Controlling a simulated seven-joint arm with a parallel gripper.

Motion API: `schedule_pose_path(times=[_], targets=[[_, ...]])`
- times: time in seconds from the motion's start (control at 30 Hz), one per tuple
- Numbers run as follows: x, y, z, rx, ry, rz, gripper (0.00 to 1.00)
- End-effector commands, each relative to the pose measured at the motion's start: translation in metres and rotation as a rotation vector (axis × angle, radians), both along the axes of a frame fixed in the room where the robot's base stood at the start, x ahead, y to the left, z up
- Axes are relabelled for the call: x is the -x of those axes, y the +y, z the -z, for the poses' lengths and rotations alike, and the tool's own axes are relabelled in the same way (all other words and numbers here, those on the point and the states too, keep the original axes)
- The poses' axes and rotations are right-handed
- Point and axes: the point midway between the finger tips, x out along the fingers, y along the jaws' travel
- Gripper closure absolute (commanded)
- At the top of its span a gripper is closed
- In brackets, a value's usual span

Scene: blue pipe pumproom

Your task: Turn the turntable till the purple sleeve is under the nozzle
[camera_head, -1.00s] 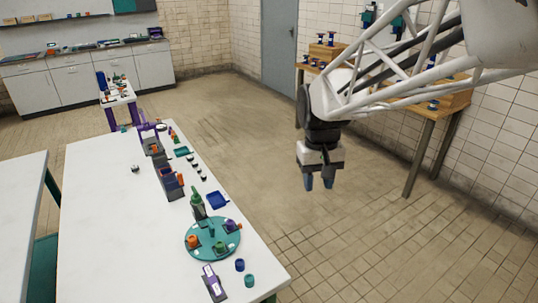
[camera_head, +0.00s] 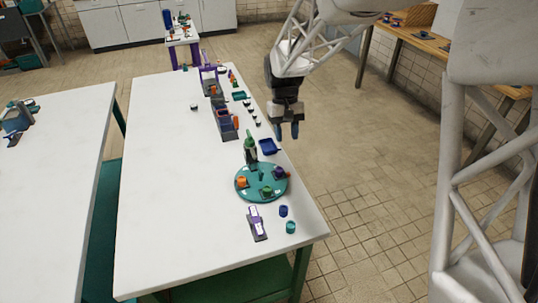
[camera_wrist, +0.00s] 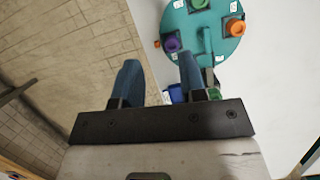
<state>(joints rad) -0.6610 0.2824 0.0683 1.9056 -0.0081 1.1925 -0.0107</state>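The round teal turntable (camera_head: 243,194) lies on the white table near its right edge. It carries an orange piece (camera_head: 242,182) at left, a green one (camera_head: 267,191) at front and the purple sleeve (camera_head: 280,173) at right rear. A small teal post (camera_head: 261,176) stands near its middle. A dark and green upright (camera_head: 250,150), apparently the nozzle stand, is at the rear edge; its tip is too small to make out. The purple sleeve (camera_wrist: 173,43) is apart from it. My gripper (camera_head: 287,131) is open and empty, fingers down, beyond the turntable near the table edge; its blue fingers (camera_wrist: 160,60) show apart.
A blue tray (camera_head: 268,147) lies behind the turntable. A blue cup (camera_head: 283,211), a teal cup (camera_head: 291,227) and a grey-purple device (camera_head: 257,224) are in front. Dark bins (camera_head: 226,125) stand farther back. The table's left half is mostly clear.

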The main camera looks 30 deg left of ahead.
Motion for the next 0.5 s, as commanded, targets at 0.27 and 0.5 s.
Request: schedule_pose_path(times=[0.27,0.5], targets=[[0.005,0.068,0.043,0.038,0.046,-0.077,0.62],[0.009,0.094,0.060,0.054,0.065,-0.107,0.62]])
